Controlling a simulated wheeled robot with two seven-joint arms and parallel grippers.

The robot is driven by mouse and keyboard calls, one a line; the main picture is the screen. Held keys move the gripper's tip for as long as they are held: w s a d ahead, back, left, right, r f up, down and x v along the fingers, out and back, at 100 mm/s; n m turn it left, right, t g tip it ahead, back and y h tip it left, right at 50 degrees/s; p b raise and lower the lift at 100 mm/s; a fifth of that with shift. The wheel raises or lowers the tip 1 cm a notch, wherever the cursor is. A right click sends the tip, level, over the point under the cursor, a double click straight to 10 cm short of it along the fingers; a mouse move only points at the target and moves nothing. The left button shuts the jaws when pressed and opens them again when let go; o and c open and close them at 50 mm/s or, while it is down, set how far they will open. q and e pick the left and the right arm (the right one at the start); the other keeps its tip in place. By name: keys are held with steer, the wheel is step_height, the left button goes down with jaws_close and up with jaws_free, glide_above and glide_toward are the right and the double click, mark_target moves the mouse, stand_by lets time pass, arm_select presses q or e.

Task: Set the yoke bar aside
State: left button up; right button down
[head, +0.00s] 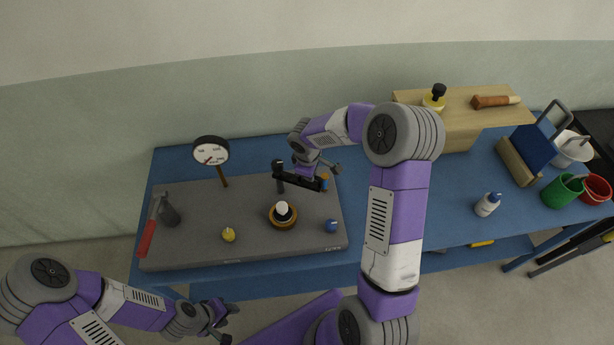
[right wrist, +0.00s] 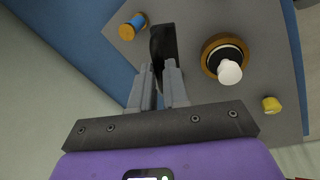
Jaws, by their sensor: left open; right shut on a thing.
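The yoke bar (head: 299,181) is a dark bar over the back right part of a grey plate (head: 190,248). My right gripper (head: 314,173) is shut on it from above. In the right wrist view the dark bar (right wrist: 163,42) sits between the fingertips (right wrist: 160,68). I cannot tell whether it still touches anything below. My left gripper (head: 222,318) is open and empty, in front of the table's front edge, away from the bar.
A white bottle (head: 487,205) stands right. The blue tabletop (head: 450,220) has free room.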

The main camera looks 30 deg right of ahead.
steer(key=shift+w+d+n+p, duration=0.45)
steer(key=shift+w+d+n, duration=0.25)
steer(key=shift+n, duration=0.3)
steer(key=shift+d, duration=0.1)
steer(key=c, duration=1.1)
jaws_free()
steer(key=r, duration=0.5)
steer(key=s+a+r, duration=0.1)
steer(key=r, duration=0.1)
steer(key=shift+s+r, duration=0.1)
steer(key=shift+r, duration=0.15)
steer(key=shift+f, duration=0.1)
